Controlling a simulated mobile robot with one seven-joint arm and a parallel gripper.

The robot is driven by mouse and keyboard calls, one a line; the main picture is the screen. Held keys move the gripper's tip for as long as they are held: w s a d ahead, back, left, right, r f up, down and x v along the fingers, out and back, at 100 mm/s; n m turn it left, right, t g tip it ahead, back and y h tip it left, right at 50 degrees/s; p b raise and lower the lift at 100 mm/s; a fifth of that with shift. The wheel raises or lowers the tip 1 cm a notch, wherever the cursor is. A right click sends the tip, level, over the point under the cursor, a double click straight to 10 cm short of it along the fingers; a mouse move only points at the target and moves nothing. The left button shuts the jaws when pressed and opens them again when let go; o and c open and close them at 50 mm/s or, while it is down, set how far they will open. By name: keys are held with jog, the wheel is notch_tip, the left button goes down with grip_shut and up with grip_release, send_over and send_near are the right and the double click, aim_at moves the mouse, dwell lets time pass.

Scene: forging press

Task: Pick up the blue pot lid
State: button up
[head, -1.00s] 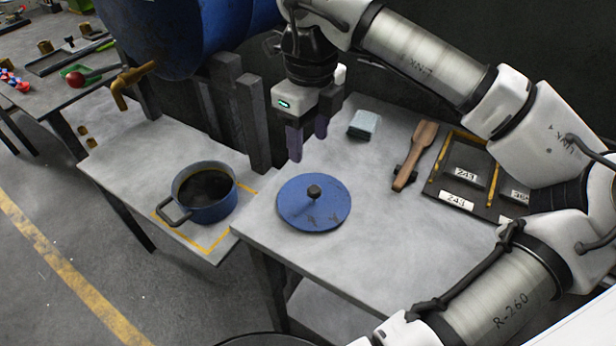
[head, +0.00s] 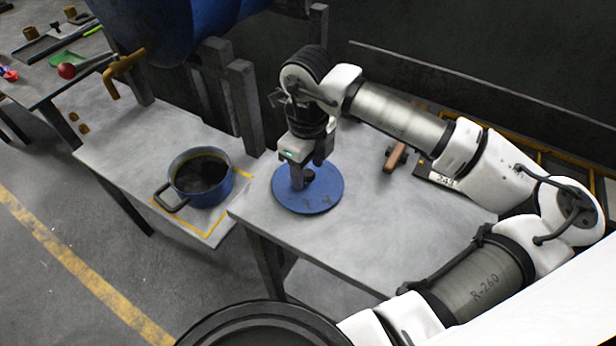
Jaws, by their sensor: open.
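The blue pot lid (head: 322,201) lies flat on the right grey table, near its left edge. It is a round blue disc with a dark knob (head: 308,174) at its middle. My gripper (head: 303,180) points down over the lid, with its open fingers at the knob. One finger shows in front of the knob's left side; the fingers partly hide the knob. I cannot tell whether they touch it. The blue pot (head: 203,191) stands uncovered on the lower left table, with dark contents and its handle toward the front left.
A yellow marked outline (head: 222,222) surrounds the pot on the left table (head: 120,150). A brass tap (head: 124,70) and a large blue barrel (head: 165,30) are behind. A wooden-handled tool (head: 396,157) lies right of the lid, partly hidden by my arm. The right table's front is clear.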

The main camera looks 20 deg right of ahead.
jog(key=shift+f, duration=0.65)
grip_shut()
jog(key=shift+r, duration=0.1)
